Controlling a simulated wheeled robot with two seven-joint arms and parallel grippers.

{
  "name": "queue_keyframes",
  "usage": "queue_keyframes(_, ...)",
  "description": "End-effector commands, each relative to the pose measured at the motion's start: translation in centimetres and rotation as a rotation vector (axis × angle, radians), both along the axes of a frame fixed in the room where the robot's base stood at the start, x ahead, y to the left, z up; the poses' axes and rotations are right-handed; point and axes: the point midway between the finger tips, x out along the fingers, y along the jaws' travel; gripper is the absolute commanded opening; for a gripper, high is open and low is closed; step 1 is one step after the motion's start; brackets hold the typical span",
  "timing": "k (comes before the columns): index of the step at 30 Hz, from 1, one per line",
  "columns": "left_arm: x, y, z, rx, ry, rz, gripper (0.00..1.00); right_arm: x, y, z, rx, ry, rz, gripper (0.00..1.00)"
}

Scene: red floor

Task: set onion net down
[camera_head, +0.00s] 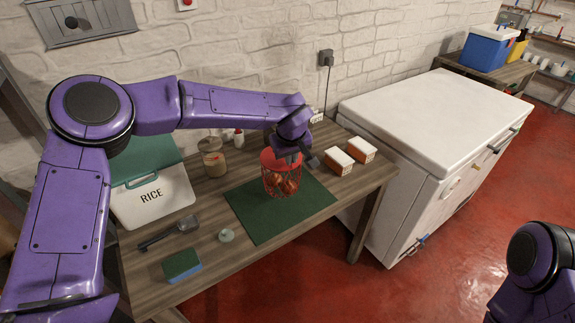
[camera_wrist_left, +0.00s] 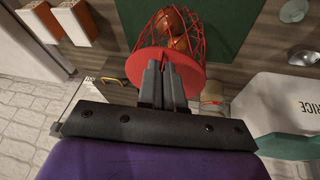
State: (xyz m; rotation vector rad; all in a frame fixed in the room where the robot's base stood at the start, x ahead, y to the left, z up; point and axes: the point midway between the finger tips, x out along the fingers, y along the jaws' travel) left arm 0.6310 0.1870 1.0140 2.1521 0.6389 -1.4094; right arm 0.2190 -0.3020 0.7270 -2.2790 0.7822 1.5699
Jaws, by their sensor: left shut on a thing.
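The onion net (camera_head: 281,182) is a red mesh with brown onions inside and a red top. It stands over the dark green mat (camera_head: 247,212) on the wooden table; I cannot tell whether its base touches the mat. My left gripper (camera_head: 291,157) comes from above and is shut on the net's red top. In the left wrist view, the closed fingers (camera_wrist_left: 165,80) meet the red top, and the net (camera_wrist_left: 178,32) extends beyond them. My right gripper is out of view; only part of that arm shows at the lower right.
A white chest freezer (camera_head: 430,120) stands beside the table.

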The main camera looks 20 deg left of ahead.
Motion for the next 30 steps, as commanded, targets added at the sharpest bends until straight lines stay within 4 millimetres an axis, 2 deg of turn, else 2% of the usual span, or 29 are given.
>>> queue_keyframes(3, 0.0, 1.0, -1.1, -0.001, 0.001, 0.001, 0.0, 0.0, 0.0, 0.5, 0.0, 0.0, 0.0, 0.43)
queue_keyframes(9, 0.0, 0.8, -3.3, -0.001, -0.001, 0.0, 0.0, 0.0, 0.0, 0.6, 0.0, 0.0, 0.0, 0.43)
queue_keyframes(18, 0.0, 0.8, -3.9, 0.0, -0.002, 0.001, 0.0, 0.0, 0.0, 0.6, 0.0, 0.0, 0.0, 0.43)
queue_keyframes(20, -0.1, 0.9, -4.1, -0.001, 0.002, 0.001, 0.19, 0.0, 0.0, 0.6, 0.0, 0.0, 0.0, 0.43)
queue_keyframes(21, -0.1, 0.8, -4.1, -0.001, 0.002, 0.001, 0.31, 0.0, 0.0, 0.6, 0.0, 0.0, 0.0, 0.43)
queue_keyframes(30, -0.1, 0.8, -3.9, -0.001, 0.001, 0.001, 0.31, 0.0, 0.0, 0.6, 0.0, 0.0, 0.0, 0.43)
